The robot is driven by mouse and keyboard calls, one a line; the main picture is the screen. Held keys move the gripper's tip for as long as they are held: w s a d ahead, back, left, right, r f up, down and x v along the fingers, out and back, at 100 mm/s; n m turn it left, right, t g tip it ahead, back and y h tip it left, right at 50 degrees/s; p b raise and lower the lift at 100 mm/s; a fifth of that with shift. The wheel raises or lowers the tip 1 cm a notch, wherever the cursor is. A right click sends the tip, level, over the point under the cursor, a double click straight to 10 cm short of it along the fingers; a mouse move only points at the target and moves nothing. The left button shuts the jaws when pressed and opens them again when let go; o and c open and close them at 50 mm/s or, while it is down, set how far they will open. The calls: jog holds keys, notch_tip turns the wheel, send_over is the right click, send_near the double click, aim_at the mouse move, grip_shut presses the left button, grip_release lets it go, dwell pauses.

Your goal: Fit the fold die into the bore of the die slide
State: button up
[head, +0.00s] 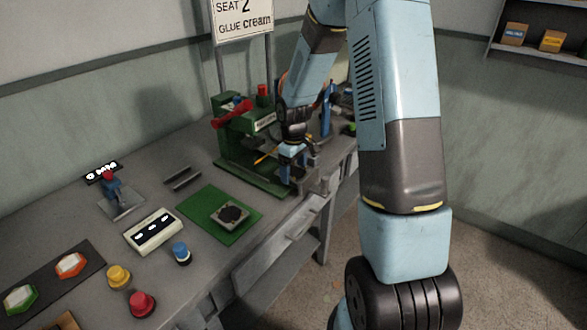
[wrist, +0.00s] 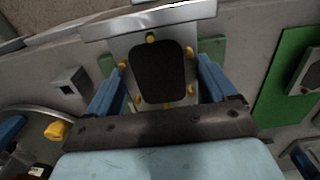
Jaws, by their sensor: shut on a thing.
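My gripper (wrist: 160,80) has its two blue fingers on either side of a dark, rounded piece, which I take to be the fold die (wrist: 160,70). Several small yellow knobs ring it. Just below is a grey plate with a wide front bar (wrist: 150,20), probably the die slide. The dark piece covers or fills the plate's middle. I cannot tell whether it is above the bore or inside it. In the head view my gripper (head: 293,155) is low at the front of the green press (head: 240,135), and my arm hides much of the slide.
A green mat (head: 195,205) with a grey, dark-topped block (head: 230,214) lies left of the press. A white switch box (head: 153,231), a blue button (head: 181,253) and other buttons stand on the bench. The bench's front edge is close to the gripper.

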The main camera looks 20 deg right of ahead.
aim_at(294, 172)
jog(key=shift+f, duration=0.7)
jog(key=o, duration=1)
jog(key=shift+o, duration=0.2)
notch_tip(294, 172, up, 14)
jog(key=shift+f, duration=0.2)
jog(key=s+r+m+t, duration=0.3)
jog(key=s+r, duration=0.9)
jog(key=r, duration=0.2)
jog(key=s+r+m+t, duration=0.1)
jog(key=s+r+m, duration=0.1)
jog(key=s, duration=0.6)
jog(key=s+r+m+t, duration=0.1)
jog(key=s+r+m, duration=0.1)
jog(key=s, duration=0.6)
jog(key=shift+a+r+t, duration=0.15)
jog(key=shift+r+t, duration=0.15)
